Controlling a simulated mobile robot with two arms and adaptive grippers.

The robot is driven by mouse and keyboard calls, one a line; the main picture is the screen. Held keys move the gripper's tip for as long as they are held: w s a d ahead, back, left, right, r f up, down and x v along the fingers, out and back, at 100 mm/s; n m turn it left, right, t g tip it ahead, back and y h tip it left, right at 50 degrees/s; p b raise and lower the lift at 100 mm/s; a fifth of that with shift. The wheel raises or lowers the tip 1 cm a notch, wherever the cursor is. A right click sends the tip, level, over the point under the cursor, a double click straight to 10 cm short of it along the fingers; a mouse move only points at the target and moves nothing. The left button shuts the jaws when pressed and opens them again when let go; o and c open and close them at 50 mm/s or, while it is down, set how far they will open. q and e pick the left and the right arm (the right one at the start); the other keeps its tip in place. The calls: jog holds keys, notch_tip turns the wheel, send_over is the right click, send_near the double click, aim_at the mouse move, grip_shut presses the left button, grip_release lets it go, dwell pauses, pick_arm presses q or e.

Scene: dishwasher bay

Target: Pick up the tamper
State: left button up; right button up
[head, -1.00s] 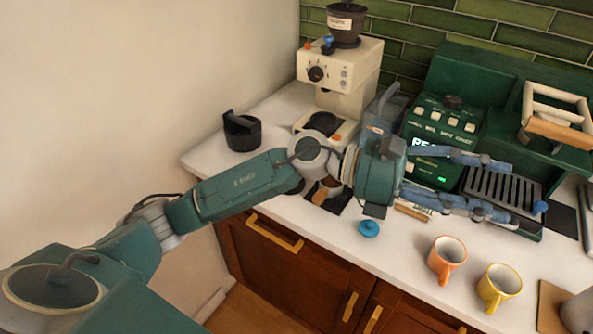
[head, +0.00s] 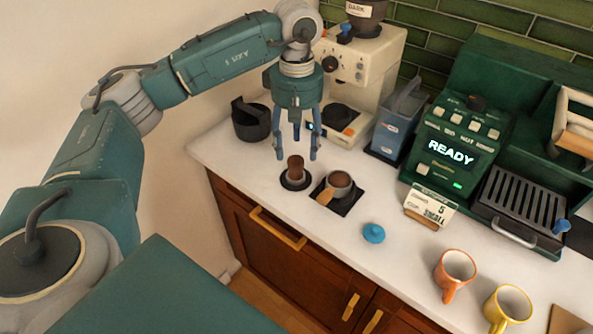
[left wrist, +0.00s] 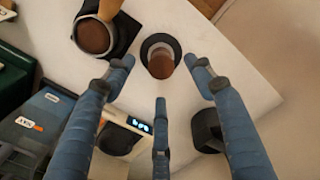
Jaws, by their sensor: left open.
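The tamper (head: 295,170), with a brown cylindrical handle, stands upright on a round black mat (head: 293,185) near the counter's front edge. My left gripper (head: 297,152) points down above it, with its blue fingers spread and empty. In the left wrist view the tamper (left wrist: 160,64) shows end-on, close to the gap between the fingertips (left wrist: 162,76). I see no contact between fingers and tamper. My right gripper is in neither view.
A portafilter (head: 339,182) with a wooden handle sits just right of the tamper. A grinder (head: 360,62) and black knock bin (head: 251,122) stand behind. The espresso machine (head: 449,150), blue knob-like piece (head: 373,233) and two mugs (head: 457,271) are to the right.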

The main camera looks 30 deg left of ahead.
aim_at(296, 159)
pick_arm(q)
jog(key=shift+a+f, duration=0.1)
jog(key=shift+f, duration=0.65)
jog(key=shift+f+p, duration=0.35)
jog(key=shift+p, duration=0.1)
notch_tip(296, 159, down, 4)
jog(key=shift+w+a+r+p, duration=0.15)
jog(key=shift+r+p, duration=0.05)
jog(key=shift+p, duration=0.6)
jog(key=shift+f, duration=0.45)
jog(key=shift+c, duration=0.2)
jog(key=c, duration=1.2)
